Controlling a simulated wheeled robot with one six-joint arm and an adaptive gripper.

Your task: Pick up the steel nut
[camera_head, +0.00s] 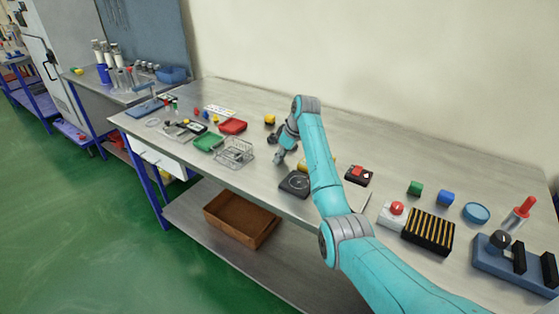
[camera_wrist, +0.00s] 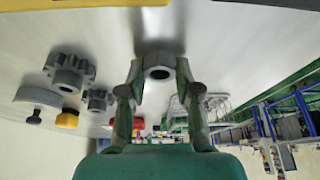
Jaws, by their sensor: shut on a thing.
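The steel nut (camera_wrist: 159,66) is a grey hexagonal piece with a dark round hole, seen in the wrist view between the two fingers. My gripper (camera_wrist: 157,82) is shut on it, with one finger on each side. The pale tabletop shows behind the nut; I cannot tell whether the nut touches it. In the head view my gripper (camera_head: 281,157) is low over the middle of the bench, just behind a black square device with a round dial (camera_head: 295,184). The nut is too small to make out in the head view.
Close by on the left in the wrist view are a large gear (camera_wrist: 69,71), a smaller gear (camera_wrist: 98,99) and a grey disc part (camera_wrist: 37,97). In the head view a wire basket (camera_head: 235,153) and green tray (camera_head: 208,142) stand left of my gripper. A red-topped black box (camera_head: 358,175) stands right.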

